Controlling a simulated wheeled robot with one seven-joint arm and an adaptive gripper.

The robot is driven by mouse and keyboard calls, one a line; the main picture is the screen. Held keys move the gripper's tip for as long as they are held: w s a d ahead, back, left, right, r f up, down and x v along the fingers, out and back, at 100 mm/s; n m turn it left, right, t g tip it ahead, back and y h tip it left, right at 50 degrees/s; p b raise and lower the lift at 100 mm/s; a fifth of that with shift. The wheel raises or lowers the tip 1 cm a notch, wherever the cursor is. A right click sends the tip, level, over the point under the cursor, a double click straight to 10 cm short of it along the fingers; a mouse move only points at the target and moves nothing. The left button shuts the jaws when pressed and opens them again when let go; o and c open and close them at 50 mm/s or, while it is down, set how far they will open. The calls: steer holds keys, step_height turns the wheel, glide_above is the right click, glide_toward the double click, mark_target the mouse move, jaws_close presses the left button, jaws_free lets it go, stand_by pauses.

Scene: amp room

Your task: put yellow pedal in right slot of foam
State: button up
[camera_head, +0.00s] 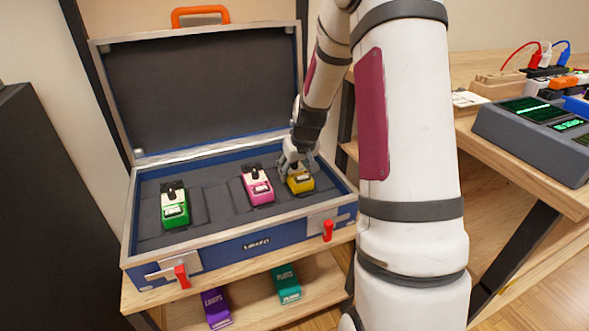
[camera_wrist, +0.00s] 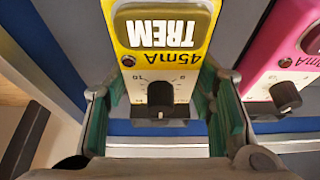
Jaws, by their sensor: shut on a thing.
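The yellow pedal (camera_head: 300,181), marked TREM, is in the right part of the open blue case, at or in the foam's right slot; how deep it sits I cannot tell. It also shows in the wrist view (camera_wrist: 160,60). My gripper (camera_head: 296,160) is shut on it, with green-padded fingers on both sides of its knob end in the wrist view (camera_wrist: 165,125). The dark foam (camera_head: 218,203) lines the case. A pink pedal (camera_head: 257,185) stands in the foam just left of the yellow one. A green pedal (camera_head: 174,206) stands at the far left.
The case (camera_head: 285,233) lies on a wooden shelf, its lid (camera_head: 200,85) raised behind. A purple pedal (camera_head: 216,307) and a teal pedal (camera_head: 286,284) are on the shelf below. A desk with a grey device (camera_head: 530,130) stands at right. Bare foam lies between the green and pink pedals.

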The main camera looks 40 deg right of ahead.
steer(key=shift+s+a+f, duration=0.2)
steer(key=shift+a+f, duration=0.3)
steer(key=shift+a, duration=0.3)
steer(key=o, duration=1.6)
steer(key=shift+o, duration=0.2)
steer(key=shift+d, duration=0.3)
steer(key=o, duration=0.4)
steer(key=shift+c, duration=0.2)
steer(key=shift+r, duration=0.2)
steer(key=shift+w+r, duration=0.1)
steer(key=shift+r, duration=0.3)
steer(key=shift+r+p, duration=2.2)
steer(key=shift+r, duration=0.9)
